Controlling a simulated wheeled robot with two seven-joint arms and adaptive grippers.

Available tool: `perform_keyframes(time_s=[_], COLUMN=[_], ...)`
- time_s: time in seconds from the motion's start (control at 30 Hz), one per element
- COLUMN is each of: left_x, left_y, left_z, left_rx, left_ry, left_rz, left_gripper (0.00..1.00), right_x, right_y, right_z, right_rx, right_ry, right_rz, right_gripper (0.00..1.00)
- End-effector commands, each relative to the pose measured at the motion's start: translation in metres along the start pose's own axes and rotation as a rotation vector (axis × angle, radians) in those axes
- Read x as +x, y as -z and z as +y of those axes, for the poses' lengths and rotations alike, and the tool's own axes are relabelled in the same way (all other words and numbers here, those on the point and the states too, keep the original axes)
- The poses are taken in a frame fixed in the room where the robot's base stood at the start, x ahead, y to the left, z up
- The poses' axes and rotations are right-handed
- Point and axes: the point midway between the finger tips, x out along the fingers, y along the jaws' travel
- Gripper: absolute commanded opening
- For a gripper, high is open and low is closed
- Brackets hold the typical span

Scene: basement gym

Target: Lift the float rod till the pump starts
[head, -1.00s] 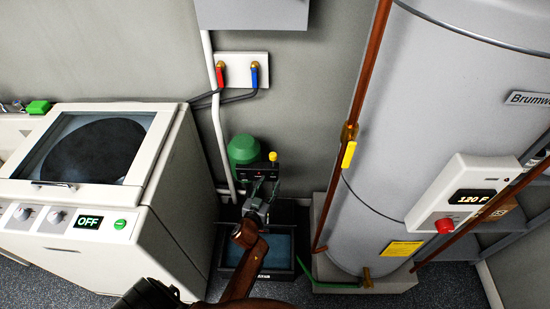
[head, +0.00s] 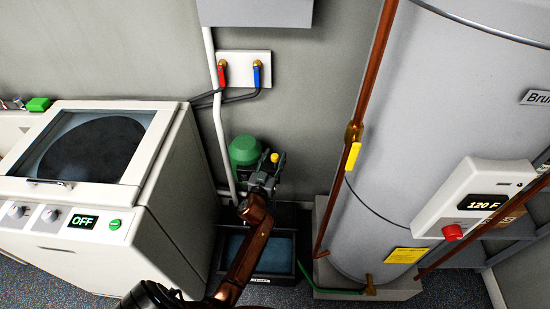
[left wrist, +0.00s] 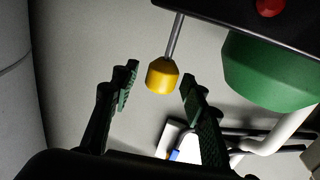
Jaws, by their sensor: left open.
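The float rod (left wrist: 174,36) is a thin grey metal rod with a yellow knob (left wrist: 162,76) on its end. The knob also shows in the head view (head: 274,157), beside the green pump (head: 244,150). My left gripper (left wrist: 158,84) is open. In the left wrist view the knob appears between its two fingertips, with a gap on each side and no contact visible. In the head view the left gripper (head: 268,168) hides the rod and most of the dark panel below the knob. A red light or button (left wrist: 268,6) shows on that panel in the left wrist view. My right gripper is not in view.
A dark sump basin (head: 300,262) lies below my left arm. A washer (head: 165,210) reading OFF stands to the left. A tall grey water heater (head: 400,150) with a copper pipe (head: 365,90) stands to the right. Wall valves (head: 244,70) are behind.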

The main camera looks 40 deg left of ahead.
Motion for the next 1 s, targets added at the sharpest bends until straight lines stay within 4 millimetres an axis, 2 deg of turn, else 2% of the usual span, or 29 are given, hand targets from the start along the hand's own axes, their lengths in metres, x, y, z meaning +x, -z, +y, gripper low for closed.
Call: perform_keyframes(time_s=[0.13, 0.7, 1.0], left_x=[-0.0001, -0.0004, -0.0004], left_y=[0.0003, -0.0001, -0.0002], left_z=[0.0001, 0.0004, 0.0004], left_rx=[0.0, 0.0, 0.0], left_ry=[0.0, -0.001, -0.001], left_rz=[0.0, 0.0, 0.0], left_gripper=[0.4, 0.01, 0.0], right_x=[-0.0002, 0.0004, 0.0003], right_y=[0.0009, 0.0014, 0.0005], right_z=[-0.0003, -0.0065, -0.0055], right_rx=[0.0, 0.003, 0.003], right_ry=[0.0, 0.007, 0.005], right_rz=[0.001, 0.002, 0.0], right_gripper=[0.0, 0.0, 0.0])
